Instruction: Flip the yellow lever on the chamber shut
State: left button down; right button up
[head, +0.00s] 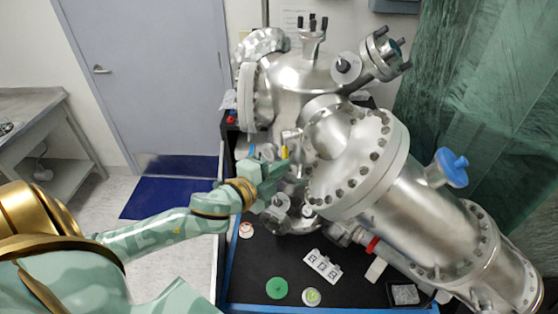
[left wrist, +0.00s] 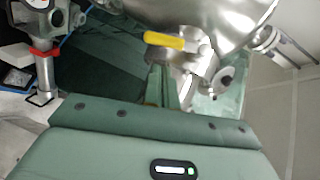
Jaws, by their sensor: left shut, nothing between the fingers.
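The steel vacuum chamber (head: 300,85) stands on a black-topped bench. Its small yellow lever (head: 284,152) shows just beyond my left gripper (head: 277,168). In the left wrist view the yellow lever (left wrist: 164,41) lies nearly crosswise, beside a small steel fitting (left wrist: 200,65). My left gripper (left wrist: 160,84) is shut and empty, its fingertips close to the lever. I cannot tell whether they touch it. The gripper hides part of the lever's mount in the head view. My right gripper is not in view.
A large steel cylinder (head: 420,225) with a blue knob (head: 452,167) fills the right side. A green curtain (head: 470,70) hangs at the right.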

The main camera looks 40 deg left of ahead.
pick_arm(q)
jog(key=shift+w+a+f, duration=0.35)
jog(key=shift+w+a, duration=0.4)
jog(key=shift+w, duration=0.1)
jog(key=m+t+b, duration=0.1)
jog(key=b, duration=0.1)
jog(key=w+a+f+m+b, duration=0.1)
jog(key=b, duration=0.1)
jog(key=shift+m+t+b, duration=0.3)
jog(key=shift+t+b, duration=0.05)
jog(key=shift+t, duration=0.05)
jog(key=shift+f, duration=0.1)
